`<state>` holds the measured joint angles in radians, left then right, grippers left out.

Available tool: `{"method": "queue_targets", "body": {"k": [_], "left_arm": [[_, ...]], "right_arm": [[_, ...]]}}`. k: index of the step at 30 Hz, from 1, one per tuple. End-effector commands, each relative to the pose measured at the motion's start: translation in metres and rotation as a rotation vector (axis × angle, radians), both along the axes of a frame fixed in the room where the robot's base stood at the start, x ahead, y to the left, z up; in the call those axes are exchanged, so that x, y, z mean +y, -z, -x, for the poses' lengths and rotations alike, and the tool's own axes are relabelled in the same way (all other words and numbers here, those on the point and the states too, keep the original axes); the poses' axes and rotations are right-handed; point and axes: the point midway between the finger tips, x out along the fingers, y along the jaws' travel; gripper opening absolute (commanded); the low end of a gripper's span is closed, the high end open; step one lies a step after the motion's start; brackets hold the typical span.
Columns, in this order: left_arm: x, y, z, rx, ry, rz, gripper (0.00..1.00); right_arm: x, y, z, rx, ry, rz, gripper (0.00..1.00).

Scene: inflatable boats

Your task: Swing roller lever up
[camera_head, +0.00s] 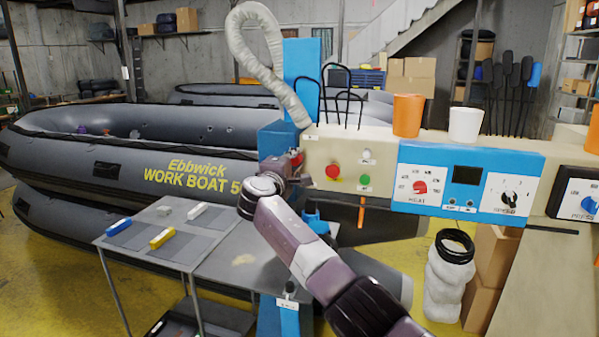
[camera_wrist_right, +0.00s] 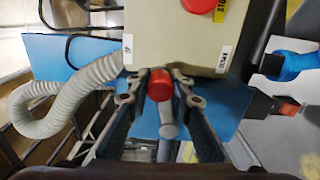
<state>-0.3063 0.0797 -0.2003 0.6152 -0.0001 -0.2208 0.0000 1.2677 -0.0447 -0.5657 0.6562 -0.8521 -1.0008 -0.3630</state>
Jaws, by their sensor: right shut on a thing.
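The roller lever, a grey rod with a red knob (camera_wrist_right: 160,84), is at the left end of the beige control box (camera_head: 345,145). My right gripper (camera_wrist_right: 162,97) is shut on the lever, with one finger on each side of the knob in the right wrist view. In the head view, my right gripper (camera_head: 291,166) reaches the box's left end beside the blue machine post (camera_head: 300,75), and it hides most of the lever. My left gripper is not in view.
The box carries a red button (camera_head: 333,171) and a green button (camera_head: 364,180). A blue panel (camera_head: 466,180) with dials adjoins it. A pale hose (camera_head: 262,65) hangs close above. A grey table (camera_head: 185,232) with small blocks stands at left, before an inflatable boat (camera_head: 100,150).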

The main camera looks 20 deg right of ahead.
Motion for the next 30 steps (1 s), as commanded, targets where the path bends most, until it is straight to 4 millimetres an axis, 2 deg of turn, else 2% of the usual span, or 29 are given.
{"method": "queue_targets", "body": {"k": [1,3,10,18,30], "left_arm": [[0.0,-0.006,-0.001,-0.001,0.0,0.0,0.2],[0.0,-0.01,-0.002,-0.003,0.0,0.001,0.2],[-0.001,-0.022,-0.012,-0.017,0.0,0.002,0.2],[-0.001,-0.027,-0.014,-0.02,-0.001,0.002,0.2],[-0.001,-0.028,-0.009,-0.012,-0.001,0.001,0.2]], "right_arm": [[0.002,-0.009,-0.002,0.021,0.001,0.035,0.0],[0.003,-0.014,-0.004,0.051,0.001,0.081,0.0],[0.007,-0.025,-0.007,0.132,0.002,0.202,0.0],[0.011,-0.03,-0.009,0.183,0.0,0.277,0.0],[0.012,-0.031,-0.01,0.193,-0.001,0.295,0.0]]}}
